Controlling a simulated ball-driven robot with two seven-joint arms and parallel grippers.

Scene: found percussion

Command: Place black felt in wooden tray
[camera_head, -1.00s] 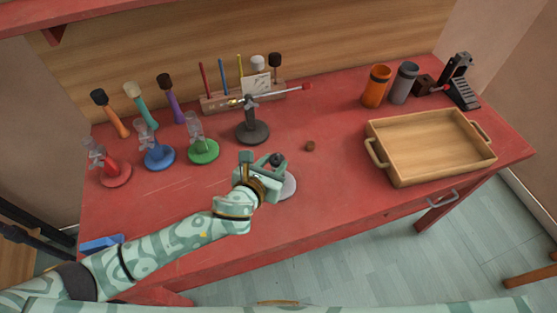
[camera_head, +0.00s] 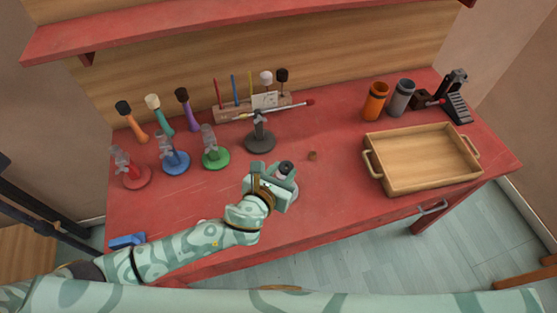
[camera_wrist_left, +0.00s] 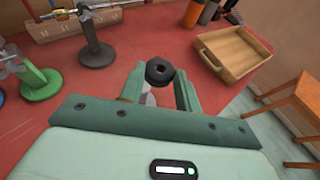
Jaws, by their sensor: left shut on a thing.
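The black felt (camera_head: 286,167) is a small dark ring with a hole in it. My left gripper (camera_head: 277,175) is shut on it, over the front middle of the red table. In the left wrist view the felt (camera_wrist_left: 160,71) sits between the tips of the two green fingers (camera_wrist_left: 161,82). The wooden tray (camera_head: 422,157) is a shallow empty box with two side handles at the right of the table; it also shows in the left wrist view (camera_wrist_left: 236,50). The felt is apart from the tray, to its left. My right gripper is not in view.
A pale disc (camera_head: 293,191) lies partly hidden under the gripper. A dark-based stand (camera_head: 260,143) with a rod is behind it. A small brown piece (camera_head: 312,156) lies between gripper and tray. Orange (camera_head: 375,103) and grey cups (camera_head: 401,98) stand behind the tray.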

